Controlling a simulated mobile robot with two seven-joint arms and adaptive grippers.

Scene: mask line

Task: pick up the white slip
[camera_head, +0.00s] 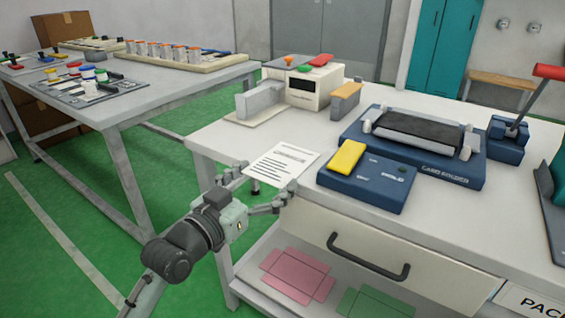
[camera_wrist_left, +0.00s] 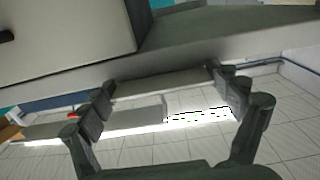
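The white slip (camera_head: 281,163), a sheet with lines of dark print, lies on the workbench top at its near left edge. Whether it overhangs the edge is hard to tell. My left gripper (camera_head: 265,181) is open at that edge, with its fingers spread on either side of the slip's near end. In the left wrist view the open left gripper (camera_wrist_left: 163,98) shows no object clamped between its fingertips. A thin bright strip with black marks, apparently the slip (camera_wrist_left: 200,115), shows beyond the fingers at a shallow angle. My right gripper is not in view.
A blue card-folder machine (camera_head: 420,145) and a blue box with a yellow block (camera_head: 346,157) stand right of the slip. A cream device (camera_head: 305,88) stands behind it. A drawer handle (camera_head: 365,258) projects below the bench top. A second table (camera_head: 125,105) stands left.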

